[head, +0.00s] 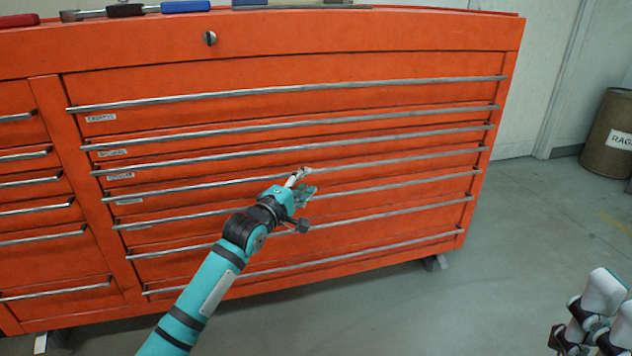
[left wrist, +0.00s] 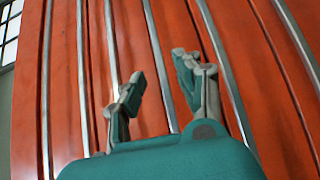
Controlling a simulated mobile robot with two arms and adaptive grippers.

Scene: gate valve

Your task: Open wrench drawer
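A wide orange tool chest carries a column of wide drawers (head: 300,77) with long metal bar handles. Small labels (head: 101,118) sit at the left ends of several drawers, too small to read, so I cannot tell which is the wrench drawer. My left gripper (head: 303,181) is in front of the middle handles, near the fourth handle (head: 400,161) from the top. In the left wrist view my left gripper (left wrist: 160,74) is open, and one bar handle (left wrist: 156,45) runs between its fingers. I cannot tell if they touch it. The drawers look shut.
Smaller drawers (head: 38,211) line the chest's left side. Tools with coloured handles (head: 185,6) lie on top. A brown barrel (head: 609,136) marked RAGS stands at right. The grey floor (head: 520,230) between is clear. A white jointed part at lower right seems to be mine.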

